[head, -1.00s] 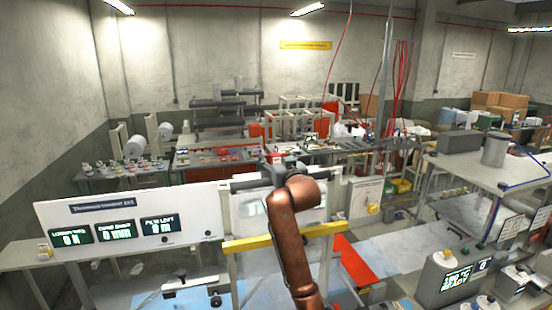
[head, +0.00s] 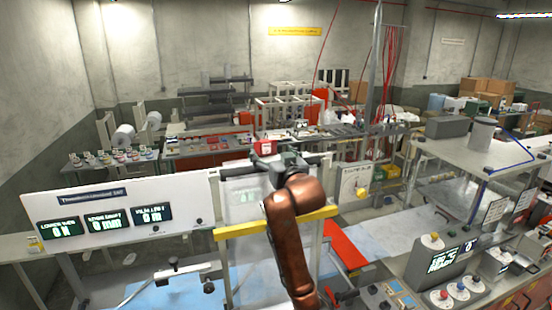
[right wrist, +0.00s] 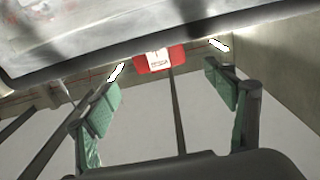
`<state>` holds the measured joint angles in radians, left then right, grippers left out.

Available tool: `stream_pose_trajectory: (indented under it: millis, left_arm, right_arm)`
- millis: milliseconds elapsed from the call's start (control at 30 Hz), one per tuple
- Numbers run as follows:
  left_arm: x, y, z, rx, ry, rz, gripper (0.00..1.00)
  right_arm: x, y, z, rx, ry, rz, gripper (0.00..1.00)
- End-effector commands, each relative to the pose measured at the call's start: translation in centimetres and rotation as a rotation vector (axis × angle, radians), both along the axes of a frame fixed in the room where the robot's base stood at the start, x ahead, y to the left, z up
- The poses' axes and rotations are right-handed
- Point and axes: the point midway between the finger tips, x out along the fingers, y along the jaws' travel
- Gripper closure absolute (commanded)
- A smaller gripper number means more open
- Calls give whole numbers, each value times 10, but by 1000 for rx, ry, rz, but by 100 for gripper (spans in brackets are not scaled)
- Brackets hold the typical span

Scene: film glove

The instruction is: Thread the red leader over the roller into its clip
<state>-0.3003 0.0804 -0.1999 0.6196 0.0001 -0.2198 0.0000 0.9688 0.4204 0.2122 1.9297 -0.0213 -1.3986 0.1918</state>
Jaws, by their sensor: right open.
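A small red piece with a white label, which looks like the red leader's tab, shows just beyond my right gripper in the head view (head: 264,147). In the right wrist view the red piece (right wrist: 153,62) hangs under a large dark-edged grey panel, ahead of the fingers and between their lines. My right gripper (head: 278,163) is at the top of the white machine frame. Its green-padded fingers (right wrist: 165,88) are wide apart and nothing is between them. I cannot make out the roller or the clip for sure. My left gripper is not in view.
A white display panel (head: 118,217) stands left of my right arm. A yellow bar (head: 240,231) crosses behind the arm. A control console (head: 440,262) and a grey table (head: 490,150) are at the right. Cluttered benches fill the back.

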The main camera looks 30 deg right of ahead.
Motion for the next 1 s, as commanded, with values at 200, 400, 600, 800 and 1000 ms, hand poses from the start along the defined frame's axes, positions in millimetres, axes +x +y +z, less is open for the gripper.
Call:
stream_pose_trajectory:
  millis: [200,400,600,800,1000]
  left_arm:
    - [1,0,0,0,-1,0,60]
    - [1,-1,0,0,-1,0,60]
    - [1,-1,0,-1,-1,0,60]
    - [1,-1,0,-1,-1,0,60]
    - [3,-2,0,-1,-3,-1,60]
  right_arm:
    - [-32,8,0,0,-1,0,23]
    - [-42,10,-1,0,1,0,23]
    - [-42,10,-1,0,1,0,23]
    - [-42,10,-1,0,1,0,23]
    - [-42,10,0,0,1,0,23]
